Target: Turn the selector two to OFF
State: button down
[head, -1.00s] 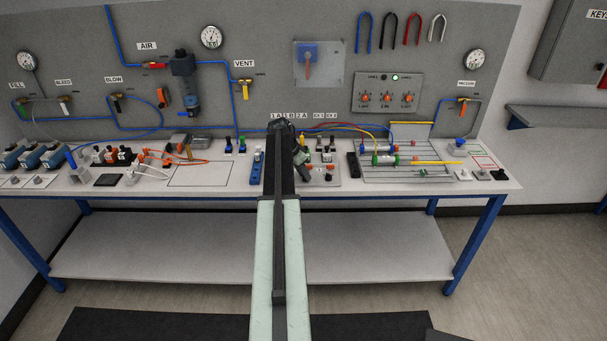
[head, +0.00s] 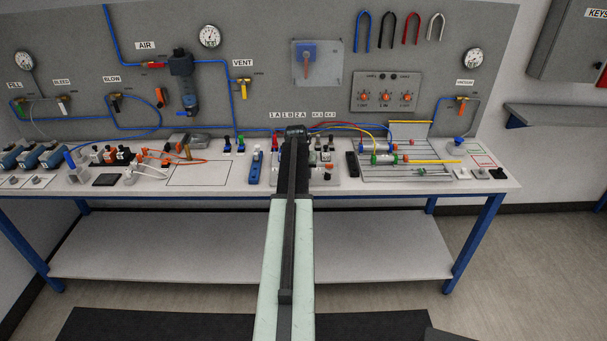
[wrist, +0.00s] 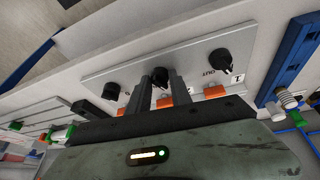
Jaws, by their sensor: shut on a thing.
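A pale plate (wrist: 130,62) on the bench carries three black knobs with orange blocks beside them. My gripper (wrist: 161,80) is over the plate, its two dark fingers closed on the middle knob (wrist: 160,71), selector two. The fingers partly cover this knob, and its pointer is hidden. The right knob (wrist: 218,59) has a white pointer mark, a label OUT and a number 1 tag beside it. The left knob (wrist: 111,91) stands free. In the head view my arm covers my gripper and most of the plate.
A blue holder (wrist: 290,70) stands close beside the plate. Cylinders with green ends (head: 383,159) lie on the other side. The shelf below is clear.

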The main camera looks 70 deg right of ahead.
jog(key=shift+n, duration=0.5)
jog(key=c, duration=1.5)
grip_release()
jog(key=shift+o, duration=0.2)
jog(key=p+v, duration=0.7)
jog(key=shift+s+r, duration=0.2)
jog(key=shift+r, duration=0.2)
jog(key=shift+a, duration=0.15)
